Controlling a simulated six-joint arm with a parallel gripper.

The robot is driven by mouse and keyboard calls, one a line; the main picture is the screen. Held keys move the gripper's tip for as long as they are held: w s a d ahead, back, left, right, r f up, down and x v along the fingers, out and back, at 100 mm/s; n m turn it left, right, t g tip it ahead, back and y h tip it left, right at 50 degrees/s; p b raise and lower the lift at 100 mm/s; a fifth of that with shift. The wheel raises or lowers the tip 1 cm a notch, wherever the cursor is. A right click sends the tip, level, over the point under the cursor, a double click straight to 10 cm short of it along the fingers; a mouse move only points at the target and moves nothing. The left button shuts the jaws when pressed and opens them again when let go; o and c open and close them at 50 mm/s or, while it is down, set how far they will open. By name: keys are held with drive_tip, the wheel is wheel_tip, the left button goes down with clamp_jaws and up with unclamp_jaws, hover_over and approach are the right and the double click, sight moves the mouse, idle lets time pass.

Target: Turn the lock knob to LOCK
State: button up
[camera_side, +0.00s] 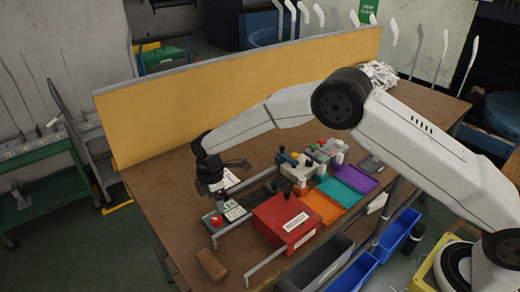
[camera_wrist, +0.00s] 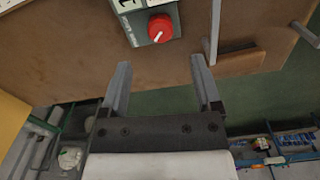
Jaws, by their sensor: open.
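The lock knob (camera_wrist: 160,28) is round and red with a white mark, set on a grey box with a white label at the top of the wrist view. The label is cut off and too small to read fully. In the side view the red knob (camera_side: 217,220) sits near the table's front left. My gripper (camera_wrist: 160,62) is open and empty, its two fingers apart, with the knob showing beyond the fingertips and roughly centred between them. In the side view my dark gripper (camera_side: 222,172) is above and behind the knob, apart from it.
A red box (camera_side: 280,222) and orange (camera_side: 321,207), teal (camera_side: 338,191) and purple (camera_side: 356,179) trays lie to the right. A brown block (camera_side: 211,263) is near the front edge. Metal rails stand beside the knob. A yellow board (camera_side: 240,90) closes the back.

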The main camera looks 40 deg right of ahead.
sight(217, 218)
drive_tip(key=shift+f, duration=3.7)
clamp_jaws()
